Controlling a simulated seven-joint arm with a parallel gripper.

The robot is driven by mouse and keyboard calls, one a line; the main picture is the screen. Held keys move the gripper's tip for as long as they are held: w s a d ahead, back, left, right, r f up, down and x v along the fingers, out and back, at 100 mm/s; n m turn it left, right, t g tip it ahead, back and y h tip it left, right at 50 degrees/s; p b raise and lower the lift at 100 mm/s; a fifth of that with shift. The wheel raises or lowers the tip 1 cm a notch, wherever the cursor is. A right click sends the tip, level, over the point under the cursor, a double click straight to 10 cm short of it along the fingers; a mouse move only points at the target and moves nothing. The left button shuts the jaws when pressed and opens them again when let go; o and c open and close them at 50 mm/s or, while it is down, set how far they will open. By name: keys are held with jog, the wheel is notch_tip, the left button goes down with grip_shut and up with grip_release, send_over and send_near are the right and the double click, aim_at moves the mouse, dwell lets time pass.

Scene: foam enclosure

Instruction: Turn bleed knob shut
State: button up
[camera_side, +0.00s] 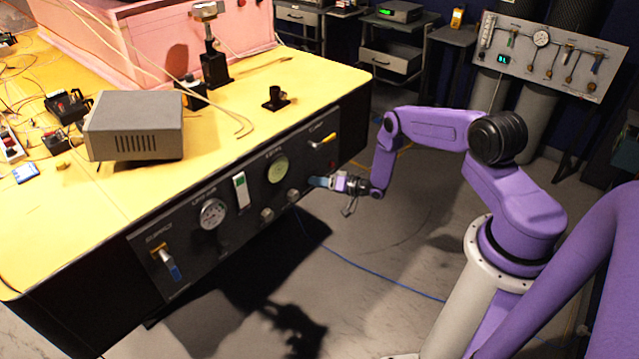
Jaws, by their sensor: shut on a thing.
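A dark control panel (232,245) runs along the front of the yellow-topped table. My gripper (318,182) is at the panel's right part, below the yellow-handled clamp lever (322,142). Two small round knobs, one lower left (267,214) and one nearer my gripper (293,195), sit along the panel's lower edge. Their labels are too small to read.
The panel also carries a white gauge (213,213), a greenish gauge (279,169), a white-and-green indicator (241,190) and a supply valve with a blue handle (170,265). A grey box (135,125) stands on the table. The floor before the panel is clear except for a thin blue cable.

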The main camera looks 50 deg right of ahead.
jog(key=shift+a, duration=0.1)
jog(key=o, duration=1)
jog(key=shift+o, duration=0.2)
jog(key=shift+s, duration=0.1)
jog(key=v, duration=1.7)
jog(key=shift+r, duration=0.15)
